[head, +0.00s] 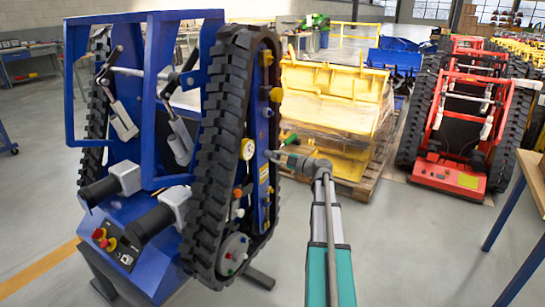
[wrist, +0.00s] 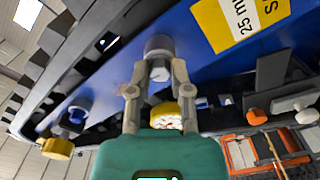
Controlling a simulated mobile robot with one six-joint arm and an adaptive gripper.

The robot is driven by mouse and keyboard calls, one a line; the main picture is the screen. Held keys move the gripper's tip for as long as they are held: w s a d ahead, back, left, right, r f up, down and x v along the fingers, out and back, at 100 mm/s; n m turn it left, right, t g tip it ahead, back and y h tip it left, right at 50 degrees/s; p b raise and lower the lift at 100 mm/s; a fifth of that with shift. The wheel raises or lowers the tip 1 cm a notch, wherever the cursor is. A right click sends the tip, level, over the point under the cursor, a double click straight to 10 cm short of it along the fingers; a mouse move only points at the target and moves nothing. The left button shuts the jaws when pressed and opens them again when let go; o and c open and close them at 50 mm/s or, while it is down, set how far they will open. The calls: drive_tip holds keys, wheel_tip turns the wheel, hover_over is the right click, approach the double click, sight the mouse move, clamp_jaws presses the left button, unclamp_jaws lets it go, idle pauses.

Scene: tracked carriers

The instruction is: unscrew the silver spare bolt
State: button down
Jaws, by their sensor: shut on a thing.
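The silver spare bolt (wrist: 159,46) is a grey round piece on the blue side panel (wrist: 115,75) of the blue tracked carrier, at the upper middle of the wrist view. My gripper (wrist: 159,74) has a finger on each side of it and is shut on it. In the head view my gripper (head: 272,156) reaches the panel inside the right track (head: 222,130) from the right. The bolt is hidden there behind the fingers. I cannot tell how far it is screwed in.
A round yellow-rimmed part (wrist: 166,117) shows between my fingers. A yellow knob (wrist: 57,148), an orange knob (wrist: 256,116) and a white knob (wrist: 305,116) are nearby. Yellow parts on a pallet (head: 335,95) and a red carrier (head: 460,120) stand behind. A table (head: 532,180) is at right.

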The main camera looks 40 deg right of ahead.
drive_tip(key=shift+a+n, duration=0.1)
drive_tip(key=shift+n, duration=1.6)
drive_tip(key=c, duration=0.7)
unclamp_jaws()
drive_tip(key=shift+m, duration=0.3)
drive_tip(key=shift+m, duration=4.6)
